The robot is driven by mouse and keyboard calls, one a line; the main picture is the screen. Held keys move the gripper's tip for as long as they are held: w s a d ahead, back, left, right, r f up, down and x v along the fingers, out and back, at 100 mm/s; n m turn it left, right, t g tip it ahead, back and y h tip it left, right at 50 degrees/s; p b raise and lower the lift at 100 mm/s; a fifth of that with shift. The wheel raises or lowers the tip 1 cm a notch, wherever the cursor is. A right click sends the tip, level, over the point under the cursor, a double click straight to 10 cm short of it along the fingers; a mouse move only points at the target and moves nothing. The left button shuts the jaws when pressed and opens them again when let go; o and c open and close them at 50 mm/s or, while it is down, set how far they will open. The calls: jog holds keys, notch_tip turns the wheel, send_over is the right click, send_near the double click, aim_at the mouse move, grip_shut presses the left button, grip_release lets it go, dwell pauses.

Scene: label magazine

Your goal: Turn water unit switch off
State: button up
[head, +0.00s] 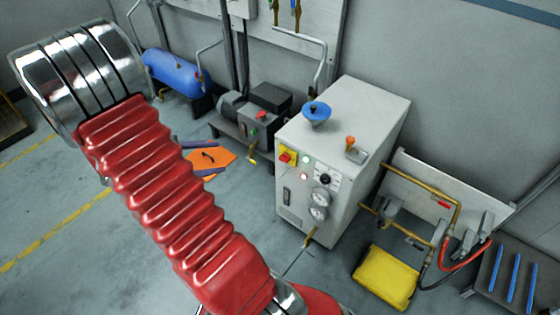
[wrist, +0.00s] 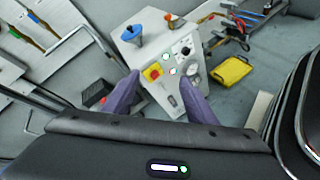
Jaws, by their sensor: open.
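The water unit appears to be the pale grey cabinet (head: 340,130), though I see no readable label. Its front panel has a red switch on a yellow plate (head: 287,157), also in the wrist view (wrist: 153,73), and a black round knob (head: 325,179). Which way the switch is turned is too small to tell. My gripper (head: 216,159) shows its two purple fingers beyond my red arm, left of the cabinet and apart from it. In the wrist view the fingers (wrist: 160,79) are spread and empty, with the yellow-plated switch seen between them.
A blue funnel (head: 316,113) and an orange-topped lever (head: 352,150) stand on the cabinet. Two gauges (head: 320,205) are on its front. A motor unit (head: 255,120), blue tank (head: 175,72), yellow can (head: 386,277) and pipe rack (head: 425,200) stand around. Floor left is open.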

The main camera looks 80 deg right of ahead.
jog(key=s+d+f+n+g+h, duration=0.1)
jog(key=s+d+f+n+h, duration=0.3)
jog(key=d+f, duration=0.75)
jog(key=n+t+h, duration=0.2)
jog(key=n+h, duration=0.1)
jog(key=n, duration=0.3)
send_near(282, 160)
jog(key=v, duration=0.4)
jog(key=shift+a+r, duration=0.1)
jog(key=shift+a, duration=0.05)
jog(key=shift+s, duration=0.1)
jog(key=x, duration=1.3)
jog(key=shift+d, duration=0.4)
jog(key=shift+c, duration=0.3)
jog(key=c, duration=1)
